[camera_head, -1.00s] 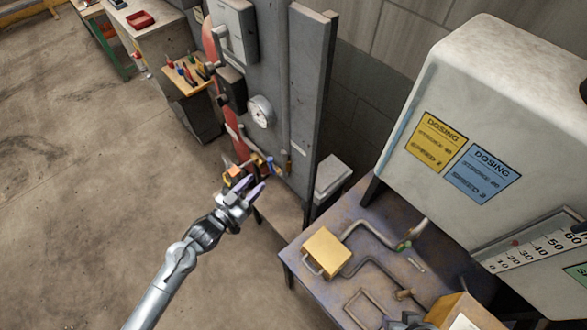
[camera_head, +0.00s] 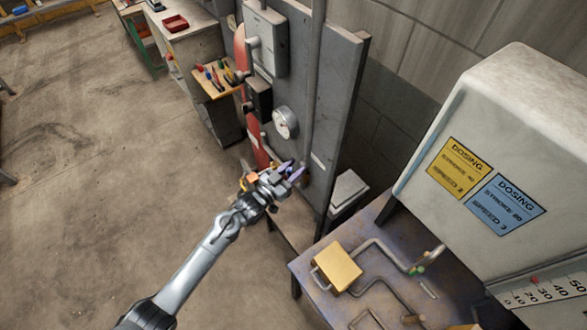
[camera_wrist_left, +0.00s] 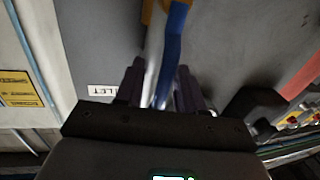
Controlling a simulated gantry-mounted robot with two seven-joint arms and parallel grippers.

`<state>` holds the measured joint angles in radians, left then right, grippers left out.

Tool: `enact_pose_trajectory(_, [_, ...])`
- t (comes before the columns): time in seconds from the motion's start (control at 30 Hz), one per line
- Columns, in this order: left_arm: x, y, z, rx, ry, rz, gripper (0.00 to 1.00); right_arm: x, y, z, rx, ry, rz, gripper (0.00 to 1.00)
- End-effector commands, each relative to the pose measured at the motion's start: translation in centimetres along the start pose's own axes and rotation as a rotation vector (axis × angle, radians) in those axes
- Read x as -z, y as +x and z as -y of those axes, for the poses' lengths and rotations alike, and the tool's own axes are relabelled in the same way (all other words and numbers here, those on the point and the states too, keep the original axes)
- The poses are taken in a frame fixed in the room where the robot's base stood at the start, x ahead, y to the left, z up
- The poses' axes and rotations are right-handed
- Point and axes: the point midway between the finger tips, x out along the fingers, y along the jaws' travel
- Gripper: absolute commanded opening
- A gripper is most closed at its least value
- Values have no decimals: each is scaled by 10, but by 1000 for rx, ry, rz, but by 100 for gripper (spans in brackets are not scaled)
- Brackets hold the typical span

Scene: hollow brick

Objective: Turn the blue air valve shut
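The blue air valve handle (camera_wrist_left: 173,45) shows in the left wrist view as a long blue lever. It runs from the top of the picture down between the two dark purple fingers of my left gripper (camera_wrist_left: 158,88). A gap shows beside the lever, so the fingers look open around it; contact cannot be told. In the head view my left gripper (camera_head: 291,170) is at the lower part of the grey panel and hides most of the valve. My right gripper is not in view.
A round gauge (camera_head: 285,122) and a grey box (camera_head: 265,40) are on the panel above. A bench with a yellow box (camera_head: 338,268) and bent pipes stands at right. The floor at left is clear.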

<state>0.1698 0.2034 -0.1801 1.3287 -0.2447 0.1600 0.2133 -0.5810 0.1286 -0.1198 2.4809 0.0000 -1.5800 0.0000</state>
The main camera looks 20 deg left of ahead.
Motion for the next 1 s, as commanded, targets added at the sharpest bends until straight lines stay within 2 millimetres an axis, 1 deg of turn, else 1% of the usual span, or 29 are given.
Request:
enact_pose_trajectory(0.27, [0,1,0,0,0,0,38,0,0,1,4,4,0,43])
enact_pose_trajectory(0.5, [0,1,0,0,0,0,1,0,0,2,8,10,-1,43])
enact_pose_trajectory(0.53, [0,1,0,0,0,-1,0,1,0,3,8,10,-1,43])
enact_pose_trajectory(1.0, [2,0,0,2,19,-9,0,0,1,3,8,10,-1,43])
